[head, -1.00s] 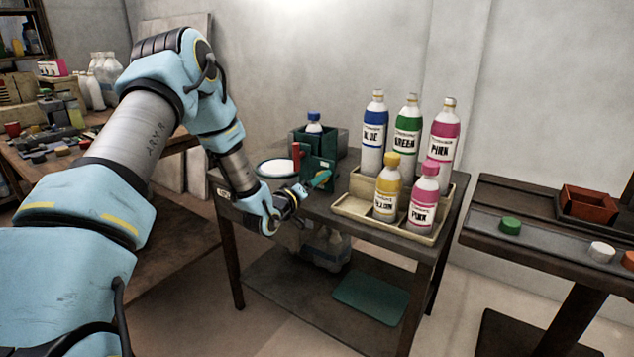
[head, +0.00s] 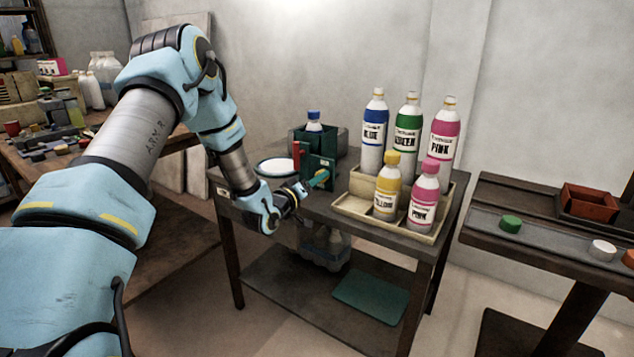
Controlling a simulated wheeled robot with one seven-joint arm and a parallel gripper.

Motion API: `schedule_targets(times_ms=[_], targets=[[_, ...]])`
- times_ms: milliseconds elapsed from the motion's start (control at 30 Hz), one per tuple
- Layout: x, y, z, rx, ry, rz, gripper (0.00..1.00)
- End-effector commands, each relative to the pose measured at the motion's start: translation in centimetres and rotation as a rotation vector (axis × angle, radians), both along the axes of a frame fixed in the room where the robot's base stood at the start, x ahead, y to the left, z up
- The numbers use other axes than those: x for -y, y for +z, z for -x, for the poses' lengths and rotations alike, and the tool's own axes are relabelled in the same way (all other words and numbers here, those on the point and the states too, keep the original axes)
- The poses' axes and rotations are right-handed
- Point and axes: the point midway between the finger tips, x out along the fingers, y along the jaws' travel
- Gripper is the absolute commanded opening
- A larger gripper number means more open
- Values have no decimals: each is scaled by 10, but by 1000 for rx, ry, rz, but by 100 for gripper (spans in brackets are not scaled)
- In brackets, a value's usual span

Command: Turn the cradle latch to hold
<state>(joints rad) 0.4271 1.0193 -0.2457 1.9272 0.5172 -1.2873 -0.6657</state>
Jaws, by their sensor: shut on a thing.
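The cradle (head: 325,170) is a dark green holder at the back of the dark table, with a small white, blue-capped bottle (head: 313,122) standing in it. A red upright part (head: 296,156) shows at its left front. A small yellow and teal piece (head: 319,179), seemingly the latch handle, is low on the cradle's front. My gripper (head: 306,187) reaches it from the lower left and is shut on it. The fingertips are small and partly hidden, so the exact grip and the latch's marked position cannot be read.
A cream tray (head: 352,208) with several labelled bottles stands close right of my gripper. A round white-topped thing (head: 277,167) is left of the cradle. A side bench (head: 530,235) at the right holds loose caps and a red-brown box (head: 588,203).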

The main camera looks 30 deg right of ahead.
Motion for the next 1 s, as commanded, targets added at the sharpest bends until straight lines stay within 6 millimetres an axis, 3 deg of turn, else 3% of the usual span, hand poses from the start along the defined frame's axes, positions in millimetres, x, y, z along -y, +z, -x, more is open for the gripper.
schedule_targets(times_ms=[267,1000], targets=[[0,-5,0,149,0,-82,0],[-1,-6,-1,761,0,-421,0]])
